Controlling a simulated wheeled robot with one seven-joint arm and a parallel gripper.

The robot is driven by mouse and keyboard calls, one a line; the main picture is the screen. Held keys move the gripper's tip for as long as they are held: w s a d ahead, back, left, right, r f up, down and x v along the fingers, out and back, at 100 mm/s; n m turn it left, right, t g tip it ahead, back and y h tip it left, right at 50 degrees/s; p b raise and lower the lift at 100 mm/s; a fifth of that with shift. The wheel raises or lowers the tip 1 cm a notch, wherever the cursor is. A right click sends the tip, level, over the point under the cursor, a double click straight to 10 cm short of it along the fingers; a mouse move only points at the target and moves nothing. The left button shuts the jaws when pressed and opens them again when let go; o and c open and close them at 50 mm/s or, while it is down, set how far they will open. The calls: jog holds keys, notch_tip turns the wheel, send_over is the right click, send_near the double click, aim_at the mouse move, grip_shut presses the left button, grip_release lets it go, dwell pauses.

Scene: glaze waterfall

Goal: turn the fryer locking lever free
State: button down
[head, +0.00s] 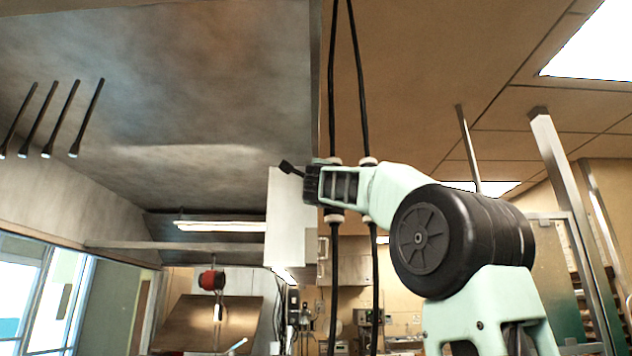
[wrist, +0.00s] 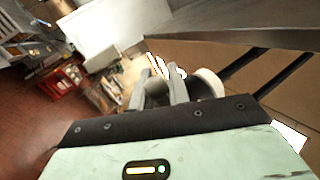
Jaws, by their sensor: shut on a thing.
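My gripper (head: 291,168) is raised in front of the large grey hood in the head view, its dark tip pointing left. In the wrist view my gripper (wrist: 157,84) has its two grey fingers on either side of a grey rounded piece (wrist: 156,94) and is shut on it. I cannot tell from its shape whether this piece is the fryer locking lever. Most of it is hidden by the fingers and the dark gripper body. No other lever can be made out clearly in either view.
Two black cables (head: 356,70) run vertically past my wrist, with pale fittings close to it. A white box (head: 284,225) stands behind the gripper. Several black rods (head: 64,118) hang at upper left. A red and black drum (head: 211,280) hangs lower left.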

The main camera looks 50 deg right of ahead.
jog(key=shift+w+d+f+m+g+h, duration=0.1)
jog(key=shift+w+d+m+g+h, duration=0.1)
jog(key=shift+m+g+h, duration=0.45)
jog(key=shift+w+d+m+g+h, duration=0.1)
jog(key=shift+w+m+g+h, duration=0.1)
jog(key=shift+g+h, duration=0.45)
jog(key=shift+w+d+f+m+g+h, duration=0.15)
jog(key=shift+m+g+h, duration=0.3)
jog(key=shift+g, duration=0.45)
jog(key=shift+r, duration=0.1)
jog(key=c, duration=1.4)
grip_release()
jog(key=b+v, duration=0.9)
jog(key=v, duration=0.8)
jog(key=shift+a+b, duration=0.25)
jog(key=shift+b, duration=0.05)
